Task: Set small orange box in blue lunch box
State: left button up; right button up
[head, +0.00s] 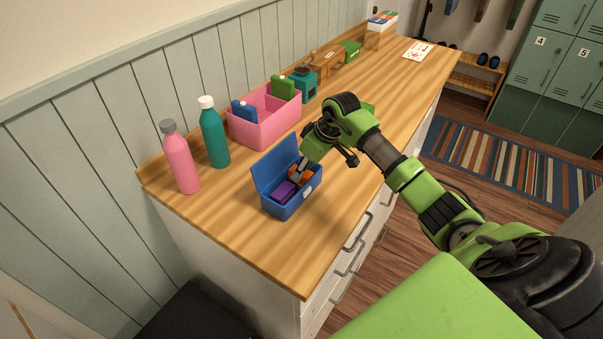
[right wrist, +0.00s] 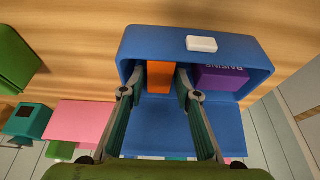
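The blue lunch box (head: 283,206) stands open on the wooden counter, its lid raised toward the wall. In the right wrist view, the lunch box (right wrist: 130,46) is around both fingertips of my right gripper (right wrist: 161,80). The small orange box (right wrist: 159,77) is inside it, between the fingertips; whether they press on it is too close to tell. In the head view, the orange box (head: 306,180) is partly hidden by my right gripper (head: 300,170). A purple box (head: 284,190) lies beside it in the lunch box and reads "RAISINS" in part. My left gripper is not in view.
A pink bin (head: 265,132) with blue and green items stands behind the lunch box. A pink bottle (head: 181,160) and a teal bottle (head: 214,137) stand left of it. A teal container (head: 303,86) is farther back. The counter's front left is clear.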

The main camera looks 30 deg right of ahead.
jog(key=b+v, duration=0.2)
jog(key=v, duration=0.8)
